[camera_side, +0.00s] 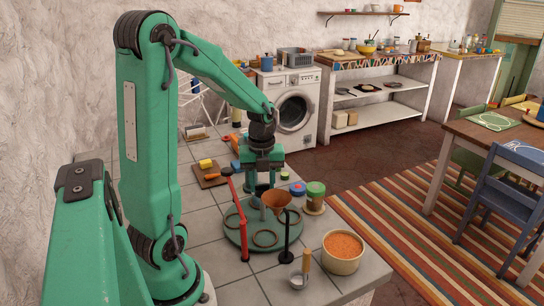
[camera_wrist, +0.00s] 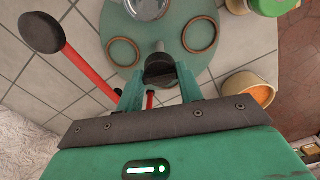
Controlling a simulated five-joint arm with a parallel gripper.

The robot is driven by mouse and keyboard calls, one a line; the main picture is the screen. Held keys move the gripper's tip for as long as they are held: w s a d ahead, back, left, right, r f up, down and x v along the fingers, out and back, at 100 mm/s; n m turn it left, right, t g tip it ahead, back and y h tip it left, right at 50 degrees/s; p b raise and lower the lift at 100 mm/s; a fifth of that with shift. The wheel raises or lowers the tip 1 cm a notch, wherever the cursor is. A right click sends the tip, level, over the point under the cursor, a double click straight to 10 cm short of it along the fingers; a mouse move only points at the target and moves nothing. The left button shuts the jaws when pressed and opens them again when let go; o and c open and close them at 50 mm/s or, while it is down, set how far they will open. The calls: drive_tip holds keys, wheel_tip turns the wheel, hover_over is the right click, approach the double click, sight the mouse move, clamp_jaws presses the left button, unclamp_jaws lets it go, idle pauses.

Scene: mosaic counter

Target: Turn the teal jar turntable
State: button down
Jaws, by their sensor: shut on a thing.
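The teal turntable (camera_side: 236,234) is a round disc on the tiled counter with several brown rings on its top; it also shows in the wrist view (camera_wrist: 122,80). My gripper (camera_side: 262,188) is low over the disc. In the wrist view, my gripper's fingers (camera_wrist: 160,84) are closed around a dark rounded knob (camera_wrist: 159,66) with a short grey stem over the disc.
A red post (camera_side: 239,215) and a black post (camera_side: 287,230) stand close to the disc. A board (camera_side: 210,181) with food lies behind.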

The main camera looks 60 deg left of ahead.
drive_tip(key=shift+m, duration=2.5)
drive_tip(key=c, duration=0.9)
unclamp_jaws()
drive_tip(key=shift+r, duration=3.95)
drive_tip(key=shift+c, duration=0.2)
